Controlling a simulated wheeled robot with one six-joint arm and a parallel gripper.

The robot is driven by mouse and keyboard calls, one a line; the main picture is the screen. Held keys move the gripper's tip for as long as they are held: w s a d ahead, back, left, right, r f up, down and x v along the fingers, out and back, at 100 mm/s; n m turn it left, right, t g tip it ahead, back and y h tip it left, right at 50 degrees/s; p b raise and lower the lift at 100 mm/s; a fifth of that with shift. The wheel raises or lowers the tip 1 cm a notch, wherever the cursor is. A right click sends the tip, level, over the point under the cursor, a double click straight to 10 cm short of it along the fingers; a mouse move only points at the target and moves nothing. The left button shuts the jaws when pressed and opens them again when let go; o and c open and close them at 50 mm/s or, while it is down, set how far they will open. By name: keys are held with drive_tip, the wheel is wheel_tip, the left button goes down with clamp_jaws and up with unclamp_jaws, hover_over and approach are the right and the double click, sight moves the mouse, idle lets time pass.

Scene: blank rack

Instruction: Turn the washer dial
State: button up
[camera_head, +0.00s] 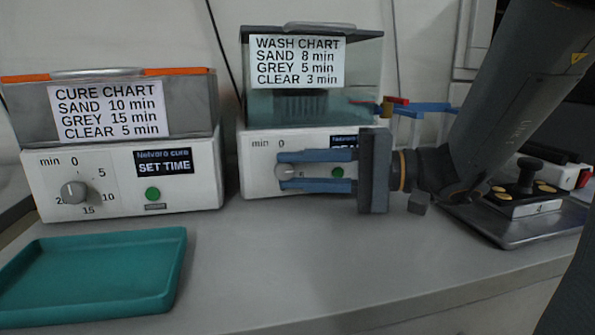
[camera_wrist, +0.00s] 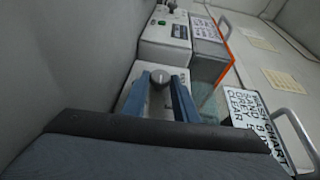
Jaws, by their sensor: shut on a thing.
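The washer (camera_head: 259,185) is a white box with a clear tank and a wash chart on top, in the middle of the head view. Its grey dial (camera_head: 285,172) is on the left of the front panel, below the "min 0" marking. My gripper (camera_head: 284,172) reaches in from the right, its two blue fingers one above the other, shut on the dial. In the wrist view the dial (camera_wrist: 160,78) sits between my fingertips (camera_wrist: 160,80). The fingers hide most of the scale and part of the panel's label. A green button (camera_head: 338,172) shows between the fingers.
The cure unit (camera_head: 120,195), with its own dial (camera_head: 73,192), stands left of the washer. A teal tray (camera_head: 95,270) lies at the front left. A metal plate with a black-knobbed fixture (camera_head: 525,190) is at the right. The bench front middle is clear.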

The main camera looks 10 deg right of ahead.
drive_tip(key=o, duration=1.1)
drive_tip(key=shift+c, duration=0.2)
drive_tip(key=shift+p+v, duration=0.9)
drive_tip(key=shift+v, duration=3)
drive_tip(key=shift+r, duration=0.1)
drive_tip(key=shift+c, duration=0.2)
